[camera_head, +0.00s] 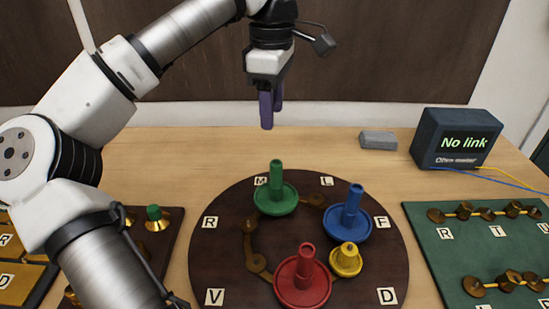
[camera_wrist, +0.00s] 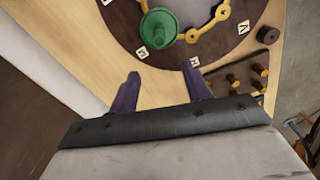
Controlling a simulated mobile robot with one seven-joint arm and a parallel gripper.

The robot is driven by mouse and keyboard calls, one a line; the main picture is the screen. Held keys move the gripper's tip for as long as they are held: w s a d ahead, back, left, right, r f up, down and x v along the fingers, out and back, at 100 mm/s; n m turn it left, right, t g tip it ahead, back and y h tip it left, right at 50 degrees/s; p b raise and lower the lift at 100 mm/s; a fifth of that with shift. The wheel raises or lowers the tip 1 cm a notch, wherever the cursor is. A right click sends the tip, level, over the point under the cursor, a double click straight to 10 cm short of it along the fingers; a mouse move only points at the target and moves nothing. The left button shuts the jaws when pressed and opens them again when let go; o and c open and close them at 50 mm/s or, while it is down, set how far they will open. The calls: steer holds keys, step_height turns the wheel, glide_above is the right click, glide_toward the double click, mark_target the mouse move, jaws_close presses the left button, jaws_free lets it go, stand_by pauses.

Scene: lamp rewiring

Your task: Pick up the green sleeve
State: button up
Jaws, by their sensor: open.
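The green sleeve (camera_head: 276,192) stands upright on the dark round board (camera_head: 223,255), at its far side near the letter tiles M and L. It has a wide flanged base and a narrow stem. In the wrist view the green sleeve (camera_wrist: 158,28) is at the top, ahead of my fingers and apart from them. My gripper (camera_head: 270,108) hangs above and behind the sleeve, pointing down, with nothing between its purple fingers. In the wrist view my gripper (camera_wrist: 165,85) shows two fingers spread apart.
A blue sleeve (camera_head: 351,214), a red sleeve (camera_head: 303,278) and a yellow piece (camera_head: 346,260) share the round board. A grey block (camera_head: 378,140) and a meter reading "No link" (camera_head: 455,138) stand behind. A green panel (camera_head: 430,235) is right; trays (camera_head: 170,240) are left.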

mark_target(277, 163)
step_height(277, 163, down, 8)
steer(key=shift+s+r+p, duration=0.1)
steer(key=shift+s+p, duration=0.05)
steer(key=shift+p, duration=0.2)
steer(key=shift+d+f+p, duration=0.2)
steer(key=shift+f+p, duration=0.25)
steer(key=shift+f, duration=0.95)
steer(key=shift+d+f+p, duration=0.2)
steer(key=shift+f+p, duration=0.2)
steer(key=shift+f, duration=0.95)
steer(key=shift+c, duration=0.5)
steer(key=c, duration=0.9)
